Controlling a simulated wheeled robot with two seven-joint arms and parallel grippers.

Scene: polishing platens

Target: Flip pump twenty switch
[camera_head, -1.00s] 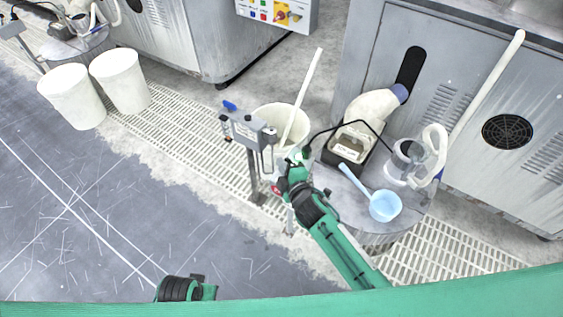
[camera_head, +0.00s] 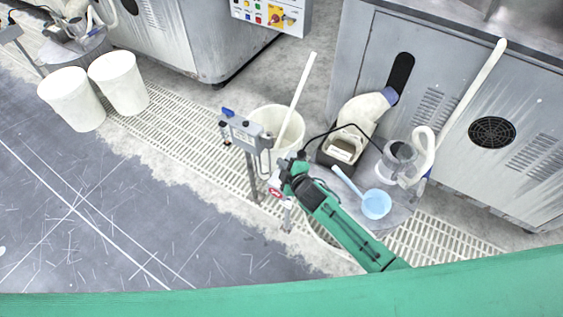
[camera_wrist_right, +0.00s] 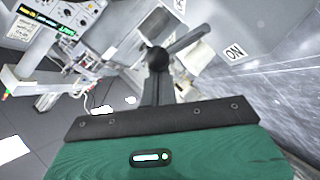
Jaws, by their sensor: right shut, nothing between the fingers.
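A grey control box (camera_head: 245,134) with a blue part on top stands on a post in the head view. My right gripper (camera_head: 280,182) is just to the right of and below it, at the end of my green arm. Its fingertips are too small to make out there. In the right wrist view the dark shut fingers (camera_wrist_right: 157,65) point up, with nothing between them. A grey lever (camera_wrist_right: 189,39) shows behind their tip; I cannot tell whether they touch. A white "ON" label (camera_wrist_right: 235,51) is on the grey surface to the right. My left gripper is out of view.
A white bucket (camera_head: 262,119) with a white stick stands behind the control box. A round table right of the arm bears a dark container (camera_head: 338,152) and a blue ladle (camera_head: 376,204). Grey machine cabinets (camera_head: 450,110) stand behind.

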